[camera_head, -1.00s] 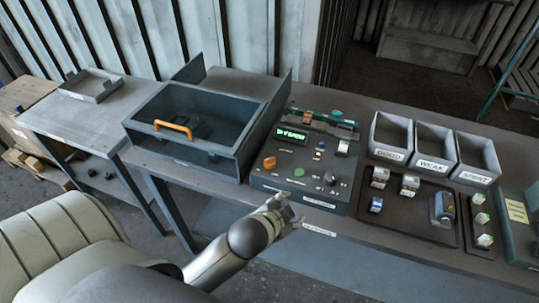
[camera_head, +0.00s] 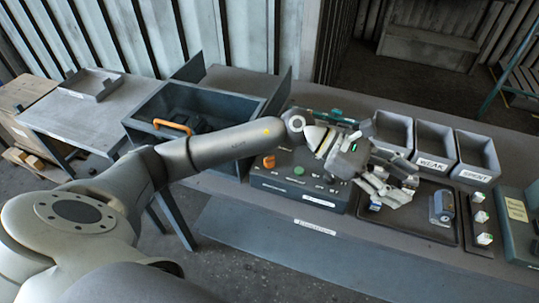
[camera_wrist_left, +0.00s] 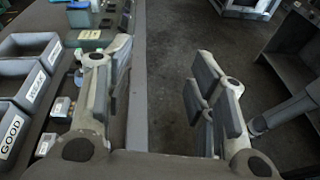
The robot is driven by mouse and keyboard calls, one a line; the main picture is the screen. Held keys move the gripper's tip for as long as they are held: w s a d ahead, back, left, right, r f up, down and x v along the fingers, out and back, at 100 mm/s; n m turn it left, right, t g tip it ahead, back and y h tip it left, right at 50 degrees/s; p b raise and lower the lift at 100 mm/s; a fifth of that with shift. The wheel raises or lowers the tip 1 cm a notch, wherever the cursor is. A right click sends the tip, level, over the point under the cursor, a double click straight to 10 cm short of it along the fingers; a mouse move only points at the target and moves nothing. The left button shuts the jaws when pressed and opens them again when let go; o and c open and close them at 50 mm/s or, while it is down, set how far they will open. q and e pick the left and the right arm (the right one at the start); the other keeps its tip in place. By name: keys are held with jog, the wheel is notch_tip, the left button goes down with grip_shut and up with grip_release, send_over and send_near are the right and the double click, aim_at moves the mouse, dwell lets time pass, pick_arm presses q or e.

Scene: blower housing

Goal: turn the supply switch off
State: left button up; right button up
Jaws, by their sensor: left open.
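The control box (camera_head: 300,190) stands on the bench in the head view, with an orange knob (camera_head: 269,161) and a green button (camera_head: 299,170) on its top. My left arm and hand cover its display and right part. I cannot tell which control is the supply switch; it may be hidden. My left gripper (camera_head: 392,186) is open and empty, past the box's right edge and over the left of the dark parts tray. In the left wrist view its fingers (camera_wrist_left: 160,88) stand wide apart with only bench edge and floor between them. My right gripper is not in view.
Three grey bins (camera_head: 433,143) stand behind the tray (camera_head: 413,222), which holds small parts and a blue-grey cylinder part (camera_head: 442,206). A large open case (camera_head: 178,155) with an orange handle is left of the control box. The floor in front is clear.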

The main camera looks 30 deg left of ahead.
pick_arm(q)
jog(key=w+a+f+m+g+y, duration=0.1)
jog(key=w+a+f+m+y, duration=0.1)
jog(key=a+f+m+y, duration=0.45)
jog(key=r+g+y, duration=0.1)
jog(key=y, duration=0.7)
send_over(269, 157)
notch_tip(269, 157, down, 9)
jog(key=p, duration=0.4)
jog(key=shift+f, duration=0.5)
jog(key=shift+c, duration=0.2)
jog(key=c, duration=1)
jog(key=shift+c, duration=0.2)
